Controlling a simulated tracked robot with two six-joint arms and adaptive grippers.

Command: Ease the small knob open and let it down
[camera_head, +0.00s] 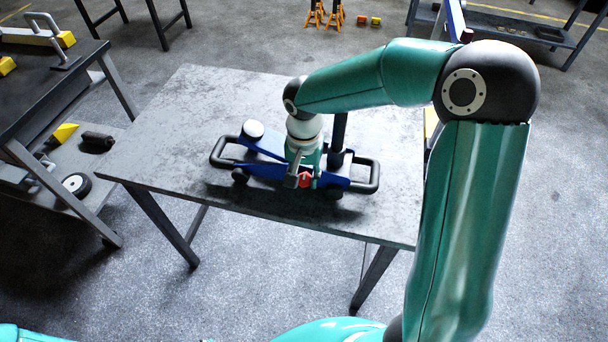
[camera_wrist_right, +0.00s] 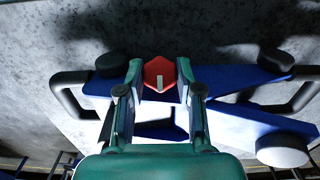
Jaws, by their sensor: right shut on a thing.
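The blue trolley jack (camera_head: 263,170) stands on the grey table, with black loop handles at both ends. A round white saddle (camera_head: 253,129) sits on its arm at the left, and it shows at lower right in the right wrist view (camera_wrist_right: 283,151). The small red knob (camera_head: 305,180) is on the jack's near side; it is the red hexagon with a pale mark in the right wrist view (camera_wrist_right: 159,75). My right gripper (camera_wrist_right: 160,78) is shut on the knob, one finger on each side of it. My left gripper is not in view.
The grey table (camera_head: 190,95) has bare room around the jack. A dark bench (camera_head: 60,85) with a lower shelf holding a wheel (camera_head: 77,184) stands at the left. Orange stands (camera_head: 325,15) are on the floor behind. My right arm reaches across the table's right side.

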